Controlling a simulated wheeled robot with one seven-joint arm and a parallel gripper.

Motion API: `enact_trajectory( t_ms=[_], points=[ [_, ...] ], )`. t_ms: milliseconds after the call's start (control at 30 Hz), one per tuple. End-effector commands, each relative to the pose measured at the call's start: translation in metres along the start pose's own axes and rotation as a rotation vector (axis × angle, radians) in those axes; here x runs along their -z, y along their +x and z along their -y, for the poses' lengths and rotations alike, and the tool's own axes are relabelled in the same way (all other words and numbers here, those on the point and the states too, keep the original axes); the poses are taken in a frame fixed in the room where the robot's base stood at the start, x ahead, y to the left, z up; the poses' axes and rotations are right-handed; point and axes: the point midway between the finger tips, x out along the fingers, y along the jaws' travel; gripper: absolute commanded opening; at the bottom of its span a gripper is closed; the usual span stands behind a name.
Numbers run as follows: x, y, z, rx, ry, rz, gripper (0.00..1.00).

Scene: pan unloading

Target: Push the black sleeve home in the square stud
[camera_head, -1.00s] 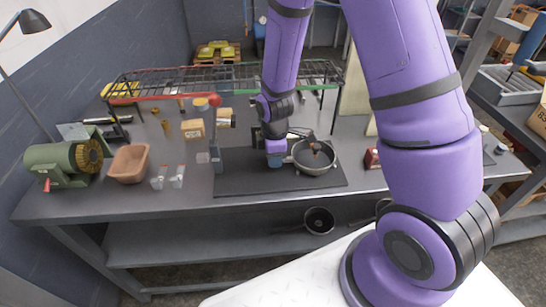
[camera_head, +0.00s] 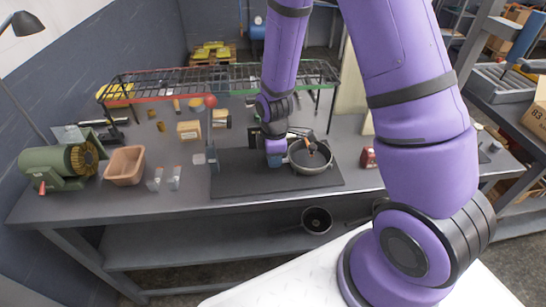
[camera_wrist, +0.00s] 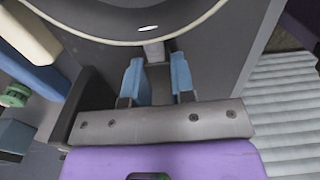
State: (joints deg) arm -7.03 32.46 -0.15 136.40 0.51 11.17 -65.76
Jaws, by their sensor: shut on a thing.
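A grey pan (camera_head: 312,163) sits on the dark mat (camera_head: 232,180) on the bench, with dark and orange-brown contents. My gripper (camera_head: 275,160) is at the pan's left side, pointing down. In the wrist view its two blue fingers (camera_wrist: 158,82) straddle a short grey square-looking bar (camera_wrist: 154,50) beside the pan's pale curved rim (camera_wrist: 140,38). The gripper is shut on this bar, though the contact itself is partly hidden. I cannot pick out a black sleeve, and I cannot tell whether the bar is the square stud.
A wire rack (camera_head: 225,75) stands behind. A red-knobbed upright (camera_head: 211,102) is left of my gripper. A brown bin (camera_head: 125,165), a green motor-like machine (camera_head: 58,165) and small grey blocks (camera_head: 174,177) are farther left. Another pan (camera_head: 317,220) is on the lower shelf.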

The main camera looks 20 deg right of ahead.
Motion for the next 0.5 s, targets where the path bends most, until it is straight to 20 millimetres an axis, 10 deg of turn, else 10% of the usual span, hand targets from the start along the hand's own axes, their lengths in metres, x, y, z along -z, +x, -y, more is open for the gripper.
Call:
enact_trajectory(
  t_ms=[500],
  points=[
    [-0.0061, -0.0001, 0.0000, 0.000, 0.000, 0.000, 0.00]
  ],
)
